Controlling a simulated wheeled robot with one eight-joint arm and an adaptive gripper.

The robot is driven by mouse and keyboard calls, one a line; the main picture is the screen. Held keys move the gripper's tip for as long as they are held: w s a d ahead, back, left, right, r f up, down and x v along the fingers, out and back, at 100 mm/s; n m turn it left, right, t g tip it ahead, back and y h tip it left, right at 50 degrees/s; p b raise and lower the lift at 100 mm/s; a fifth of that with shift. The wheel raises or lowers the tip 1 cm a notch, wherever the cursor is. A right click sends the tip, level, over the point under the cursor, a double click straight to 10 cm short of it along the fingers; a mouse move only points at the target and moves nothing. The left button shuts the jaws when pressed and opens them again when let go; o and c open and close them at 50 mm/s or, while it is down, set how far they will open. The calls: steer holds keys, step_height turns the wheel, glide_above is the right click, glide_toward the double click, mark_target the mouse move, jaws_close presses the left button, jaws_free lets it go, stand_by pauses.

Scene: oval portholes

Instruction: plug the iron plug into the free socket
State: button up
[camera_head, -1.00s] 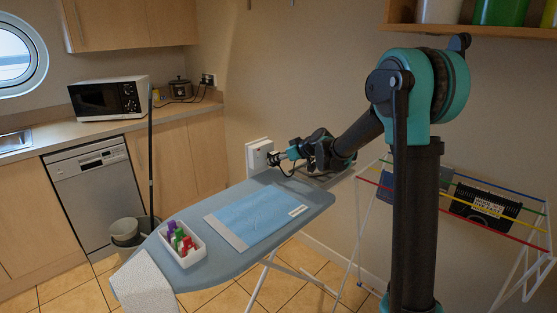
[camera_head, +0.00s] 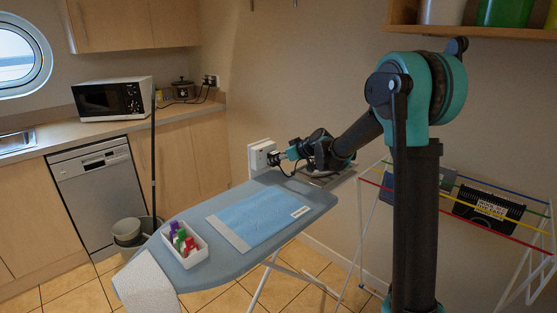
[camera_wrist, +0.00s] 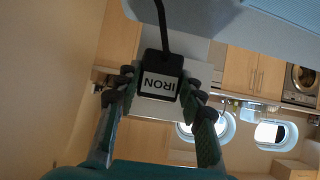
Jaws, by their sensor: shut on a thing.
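In the head view my gripper (camera_head: 279,157) is at the far end of the ironing board, close to a white socket box (camera_head: 259,152) on the wall. The plug's front and the socket openings are hidden. I cannot tell whether plug and socket touch.
The ironing board (camera_head: 190,268) carries a blue cloth (camera_head: 258,217) and a white tray (camera_head: 195,257) of coloured items. A drying rack (camera_head: 535,235) stands at the right. A bucket (camera_head: 128,232) and pole (camera_head: 153,160) stand left. A microwave (camera_head: 112,97) is on the counter.

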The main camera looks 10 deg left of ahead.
steer(key=shift+w+a, duration=0.15)
steer(key=o, duration=1.4)
steer(key=shift+c, duration=0.2)
steer(key=v, duration=1.1)
steer(key=s+d+f+m+g+h, duration=0.1)
steer(key=s+d+f+m+h, duration=0.2)
steer(key=s+d+f, duration=0.3)
steer(key=s+d+f+m+g+h, duration=0.1)
steer(key=s+d+f+m+h, duration=0.2)
steer(key=s+d+f, duration=0.4)
steer(key=s+d+f+m+g+h, duration=0.1)
steer(key=s+d+f+m+h, duration=0.2)
steer(key=s, duration=1.8)
steer(key=d+f+m, duration=0.1)
steer(key=d+f, duration=0.3)
steer(key=d, duration=0.4)
steer(key=shift+f, duration=0.2)
